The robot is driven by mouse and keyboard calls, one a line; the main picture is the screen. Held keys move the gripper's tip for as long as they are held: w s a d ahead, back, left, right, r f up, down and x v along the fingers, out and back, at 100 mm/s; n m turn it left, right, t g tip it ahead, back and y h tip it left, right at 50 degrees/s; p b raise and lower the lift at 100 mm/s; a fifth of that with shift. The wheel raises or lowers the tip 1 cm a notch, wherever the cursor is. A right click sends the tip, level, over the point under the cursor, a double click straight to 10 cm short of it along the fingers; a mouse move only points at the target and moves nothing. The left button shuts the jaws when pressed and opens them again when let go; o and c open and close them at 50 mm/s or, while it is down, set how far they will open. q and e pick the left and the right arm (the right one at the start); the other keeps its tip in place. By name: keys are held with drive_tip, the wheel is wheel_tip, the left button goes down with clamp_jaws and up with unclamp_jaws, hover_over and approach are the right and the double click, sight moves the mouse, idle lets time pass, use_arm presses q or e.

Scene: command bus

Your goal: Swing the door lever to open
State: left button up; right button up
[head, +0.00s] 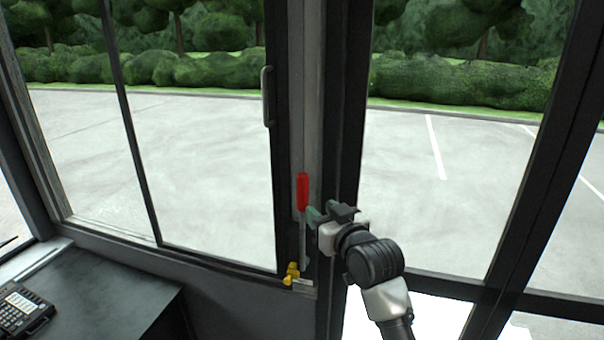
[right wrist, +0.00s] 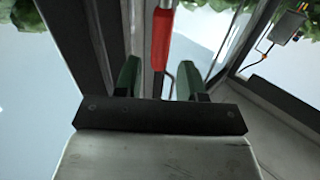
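The door lever (head: 303,195) has a red handle on a grey metal rod and stands upright against the grey post between the windows. Its foot is at a yellow fitting (head: 291,273) near the sill. My right gripper (head: 312,213) is just to the right of the lever, at the lower end of the red handle. In the right wrist view its two green fingers (right wrist: 158,78) are spread apart, with the red handle (right wrist: 161,40) showing between and beyond them. I cannot tell whether they touch it. My left gripper is not in view.
A dark door frame (head: 345,150) stands right behind my right gripper. A window with a vertical handle (head: 267,97) is left of the lever. A dark console (head: 110,295) with a keypad phone (head: 22,308) fills the lower left.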

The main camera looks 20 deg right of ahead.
sight(306, 191)
drive_tip(key=w+p, duration=0.1)
drive_tip(key=w, duration=0.2)
drive_tip(key=w+a+r+p, duration=0.1)
drive_tip(key=w, duration=0.2)
drive_tip(key=w+p, duration=0.1)
drive_tip(key=w, duration=0.1)
drive_tip(key=shift+w+a+r+p, duration=0.3)
drive_tip(key=shift+w+a, duration=0.1)
drive_tip(key=shift+w+a+f, duration=0.1)
drive_tip(key=shift+w+a, duration=0.1)
drive_tip(key=shift+w, duration=0.55)
clamp_jaws()
